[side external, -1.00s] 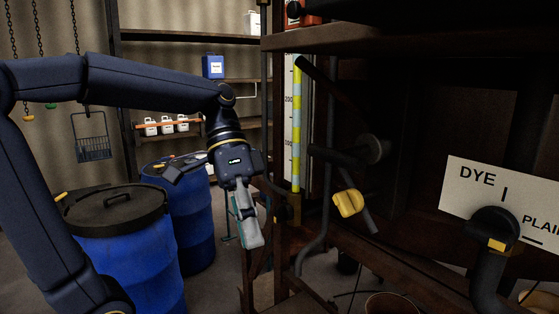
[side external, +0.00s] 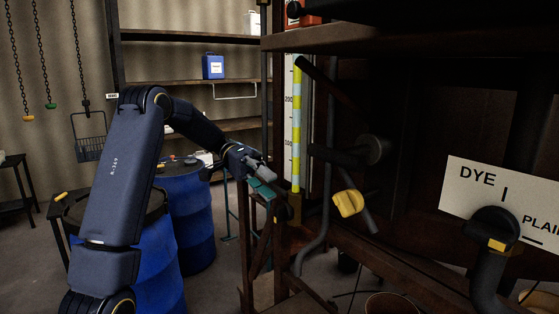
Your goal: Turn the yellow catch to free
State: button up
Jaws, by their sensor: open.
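The yellow catch (side external: 349,203) is a small rounded block on a dark lever at the front of the dark wooden frame, in the middle of the side view. Whether it is set to free cannot be told. My gripper (side external: 268,192) is to the left of the catch and apart from it, beside the foot of the striped gauge. It points to the right and slightly down. Its jaws are open and I see nothing between them; the fingertips are partly dark against the frame.
A yellow-and-blue striped gauge (side external: 297,125) stands between my gripper and the catch. A dark handle (side external: 345,156) juts out above the catch. A curved pipe (side external: 320,232) runs just left of it. A DYE/PLAIN sign (side external: 470,185) is at right. Blue drums (side external: 188,215) stand at left.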

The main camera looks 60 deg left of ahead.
jog(key=s+a+f+n+t+h, duration=0.1)
jog(key=a+f+n+t, duration=0.3)
jog(key=a+f, duration=0.4)
jog(key=shift+a+t+h, duration=0.3)
jog(key=shift+a+t, duration=0.1)
jog(key=shift+a, duration=1.55)
jog(key=shift+o, duration=0.4)
